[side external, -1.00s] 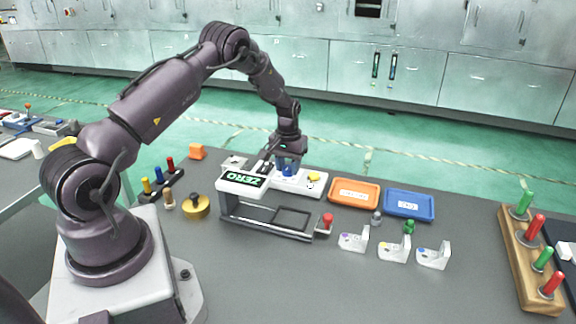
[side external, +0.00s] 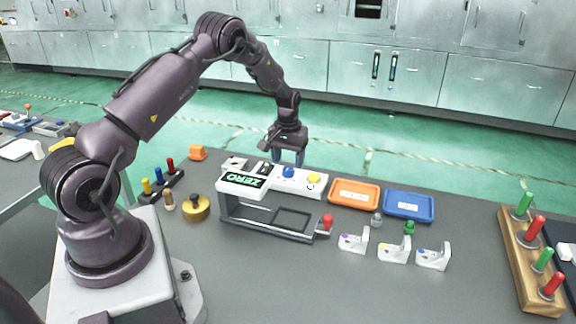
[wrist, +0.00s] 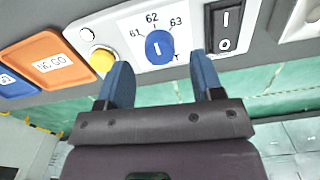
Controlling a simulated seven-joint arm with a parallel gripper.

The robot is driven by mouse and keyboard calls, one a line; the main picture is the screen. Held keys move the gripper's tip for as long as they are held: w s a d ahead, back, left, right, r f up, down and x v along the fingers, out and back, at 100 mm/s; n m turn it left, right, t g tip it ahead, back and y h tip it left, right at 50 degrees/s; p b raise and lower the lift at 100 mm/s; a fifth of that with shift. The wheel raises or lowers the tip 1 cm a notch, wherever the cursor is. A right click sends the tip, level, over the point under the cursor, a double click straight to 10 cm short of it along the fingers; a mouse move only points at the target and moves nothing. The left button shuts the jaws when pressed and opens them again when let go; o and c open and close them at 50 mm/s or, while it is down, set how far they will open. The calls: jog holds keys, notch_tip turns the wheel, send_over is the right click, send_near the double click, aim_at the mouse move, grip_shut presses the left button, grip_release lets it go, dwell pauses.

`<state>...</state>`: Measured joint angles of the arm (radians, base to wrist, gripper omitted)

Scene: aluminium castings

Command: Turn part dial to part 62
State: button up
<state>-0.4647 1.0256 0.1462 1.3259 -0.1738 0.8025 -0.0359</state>
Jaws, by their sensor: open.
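The part dial is a round blue knob (wrist: 159,47) on a white panel (wrist: 190,18) marked 61, 62 and 63. Its short white line stands upright in the wrist view and appears to point at 62. The knob also shows in the side view (side external: 289,172), on top of the white and grey gauge station (side external: 312,180). My gripper (side external: 287,158) is above and behind the knob, apart from it. In the wrist view my gripper (wrist: 161,62) has its blue fingers spread wide, with nothing between them.
A yellow button (wrist: 102,60) and a black rocker switch (wrist: 224,27) flank the dial. A green ZERO display (side external: 245,180) is on the station. An orange tray (side external: 355,193) and a blue tray (side external: 409,205) lie to the right. Several white castings (side external: 394,250) stand in front.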

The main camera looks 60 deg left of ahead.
aim_at(287, 169)
notch_tip(287, 169, up, 10)
jog(key=shift+r, duration=0.15)
dwell(0.3)
jog(key=s+d+r+m+t, duration=0.2)
jog(key=s+d+r+m, duration=0.2)
jog(key=s+d+r, duration=0.5)
jog(key=s+d+r+m+t, duration=0.3)
jog(key=s+d+r, duration=0.6)
jog(key=s+d, duration=0.5)
jog(key=d+m, duration=0.1)
jog(key=d, duration=0.2)
jog(key=shift+d+r+t, duration=0.25)
jog(key=shift+r+t, duration=0.05)
jog(key=shift+s, duration=0.1)
